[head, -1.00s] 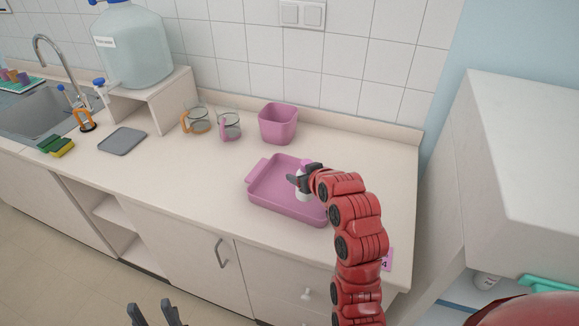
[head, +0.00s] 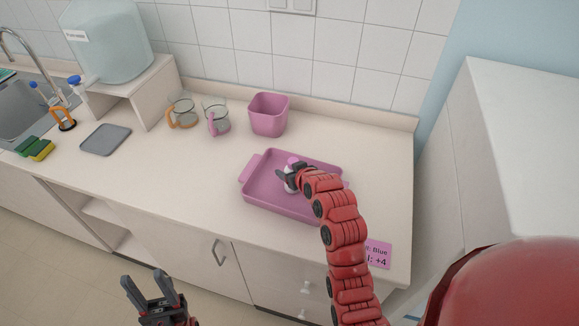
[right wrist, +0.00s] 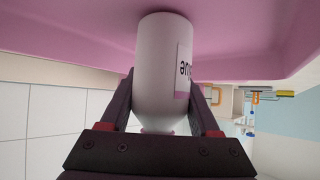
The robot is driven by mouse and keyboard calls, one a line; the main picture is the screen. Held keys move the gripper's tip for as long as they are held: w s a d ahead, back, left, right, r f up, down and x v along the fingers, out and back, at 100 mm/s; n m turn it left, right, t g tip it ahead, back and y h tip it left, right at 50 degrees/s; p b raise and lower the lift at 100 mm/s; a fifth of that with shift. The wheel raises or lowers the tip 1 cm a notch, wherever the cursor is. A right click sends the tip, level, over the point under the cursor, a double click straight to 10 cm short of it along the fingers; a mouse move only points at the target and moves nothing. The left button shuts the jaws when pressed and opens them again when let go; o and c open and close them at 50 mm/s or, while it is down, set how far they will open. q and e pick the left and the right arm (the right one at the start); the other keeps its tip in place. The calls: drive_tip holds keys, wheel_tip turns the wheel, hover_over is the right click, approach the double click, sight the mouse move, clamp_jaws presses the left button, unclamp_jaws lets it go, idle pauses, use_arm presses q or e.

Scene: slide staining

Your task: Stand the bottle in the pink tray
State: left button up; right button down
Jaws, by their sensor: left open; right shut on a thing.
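The pink tray (head: 262,192) lies on the counter, shallow with a handle on its left end. The white bottle (head: 289,186) with a pink cap is upright over the tray's inside, partly hidden by my right gripper (head: 284,176). In the right wrist view the bottle (right wrist: 163,60) sits between both fingers, its label partly showing at the right. Its base end is close to the pink tray surface (right wrist: 70,30); I cannot tell whether it touches. My left gripper (head: 145,280) is open and empty, low in front of the counter.
A pink bin (head: 268,114) stands behind the tray, with a pink-handled beaker (head: 216,115) and an orange-handled beaker (head: 182,112) to its left. A grey mat (head: 106,140) lies further left. A white cabinet (head: 515,150) stands at the right. The counter left of the tray is clear.

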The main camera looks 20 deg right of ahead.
drive_tip(key=shift+f, duration=0.1)
drive_tip(key=shift+f, duration=0.15)
drive_tip(key=shift+c, duration=0.6)
unclamp_jaws()
